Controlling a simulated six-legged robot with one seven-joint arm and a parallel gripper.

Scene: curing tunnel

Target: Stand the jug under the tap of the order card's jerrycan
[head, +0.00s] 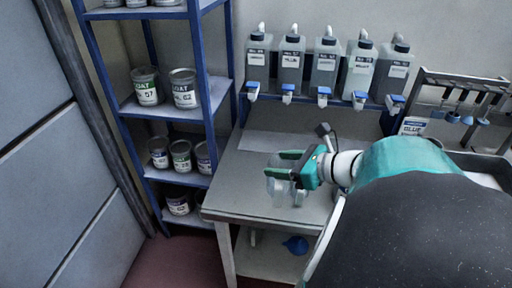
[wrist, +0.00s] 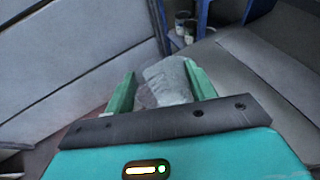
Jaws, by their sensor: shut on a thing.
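My gripper (head: 291,164) is green-fingered and shut on the jug (head: 274,189), a clear, see-through vessel. The jug is over the front left part of the grey bench; I cannot tell whether it touches the top. In the wrist view the jug (wrist: 166,82) shows between the two green fingers (wrist: 160,90). Several jerrycans stand in a row on a blue rack behind the bench, each with a blue and white tap at its front: one at the left (head: 258,62), one in the middle (head: 325,65), one at the right (head: 395,70). Their label text is too small to read surely. I cannot identify the order card.
A blue shelf (head: 165,108) with several paint cans stands left of the bench (head: 240,172). A blue funnel (head: 296,245) lies below. The bench under the left taps is clear.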

